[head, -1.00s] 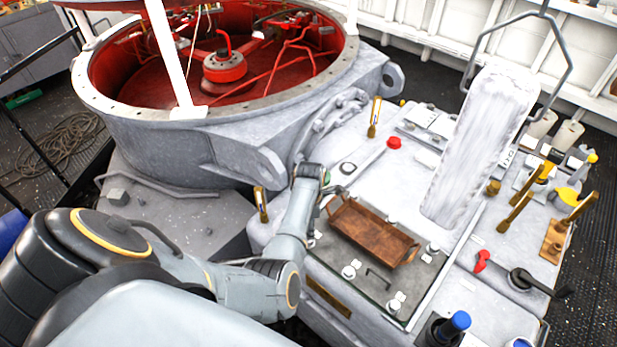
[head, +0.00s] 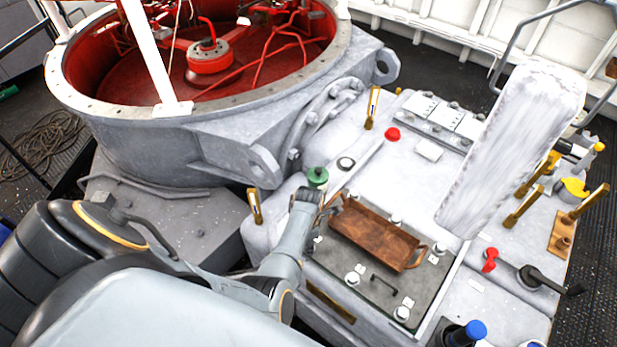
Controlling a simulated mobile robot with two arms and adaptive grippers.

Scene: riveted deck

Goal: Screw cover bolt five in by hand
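A dark cover plate (head: 337,281) lies on top of the grey console. Several pale bolts stand along its edges, such as a front bolt (head: 352,277), a front corner bolt (head: 402,313) and a right bolt (head: 438,250). I cannot tell which is bolt five. A brown tray (head: 376,238) with end handles sits on the plate; it looks empty. My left gripper (head: 327,204) is at the tray's left end, just in front of a green knob (head: 317,178). Its fingers are small and partly hidden by my arm, so its opening is unclear. My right gripper is not in view.
A tall white slab (head: 512,145) rises beside the plate on the right. Red knobs (head: 392,134), brass uprights (head: 372,106) and a black lever (head: 543,279) stand around the console. A large round housing (head: 160,140) with a red interior fills the back left.

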